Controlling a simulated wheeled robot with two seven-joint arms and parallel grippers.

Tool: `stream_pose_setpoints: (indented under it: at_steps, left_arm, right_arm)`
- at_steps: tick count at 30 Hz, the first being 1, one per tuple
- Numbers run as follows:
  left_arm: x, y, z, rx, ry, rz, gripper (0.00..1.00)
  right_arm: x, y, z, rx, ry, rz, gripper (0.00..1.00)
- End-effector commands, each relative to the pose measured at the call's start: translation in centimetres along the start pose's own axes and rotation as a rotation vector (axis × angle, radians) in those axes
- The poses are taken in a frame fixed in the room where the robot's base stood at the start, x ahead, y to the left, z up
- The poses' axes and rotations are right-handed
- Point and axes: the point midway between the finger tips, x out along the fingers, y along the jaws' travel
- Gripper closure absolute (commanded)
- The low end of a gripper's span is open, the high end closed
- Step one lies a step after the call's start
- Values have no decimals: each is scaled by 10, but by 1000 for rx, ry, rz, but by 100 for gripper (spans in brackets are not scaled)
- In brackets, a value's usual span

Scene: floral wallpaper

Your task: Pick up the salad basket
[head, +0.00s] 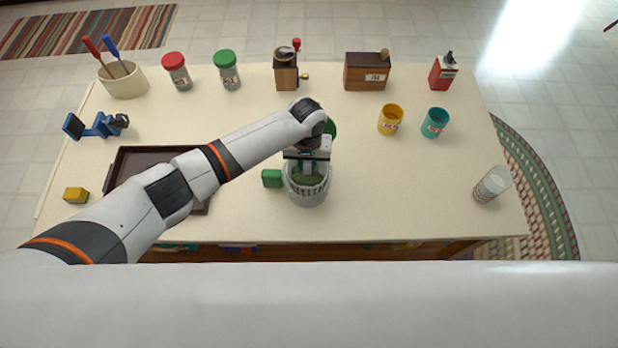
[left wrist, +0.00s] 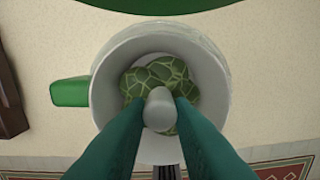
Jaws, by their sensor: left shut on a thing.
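The salad basket (head: 307,197) is a pale grey, round, slotted tub near the front middle of the table. Green patterned leaves (left wrist: 155,80) lie inside it. A green handle (head: 272,178) sticks out on its left side, also seen in the left wrist view (left wrist: 70,91). My left gripper (head: 309,168) reaches down into the tub from above. In the left wrist view its teal fingers (left wrist: 158,115) are closed on a grey rounded knob in the middle of the basket. I cannot tell whether the basket is lifted. My right gripper is not in view.
A green round lid (head: 331,129) lies just behind the basket. A dark tray (head: 125,165) is left, under my arm. A yellow cup (head: 390,119), teal cup (head: 435,122) and clear glass (head: 492,184) stand right. Jars and a grinder (head: 286,74) line the back.

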Motion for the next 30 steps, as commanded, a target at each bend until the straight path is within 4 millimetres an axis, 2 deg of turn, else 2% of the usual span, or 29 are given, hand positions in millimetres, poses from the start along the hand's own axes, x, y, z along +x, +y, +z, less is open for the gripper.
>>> stream_pose_setpoints:
  at_steps: [1,3,18,20,25,30]
  left_arm:
    - [-10,0,0,0,1,-1,86]
    - [-17,0,0,-1,1,-1,86]
    - [-64,0,0,-1,0,-1,86]
    - [-66,0,0,0,0,-1,86]
    - [-80,0,0,0,0,-1,86]
    - [-84,0,0,0,1,1,86]
  right_arm:
    - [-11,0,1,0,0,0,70]
    - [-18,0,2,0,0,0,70]
    - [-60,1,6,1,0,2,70]
    - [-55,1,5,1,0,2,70]
    - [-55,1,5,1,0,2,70]
    - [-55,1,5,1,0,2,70]
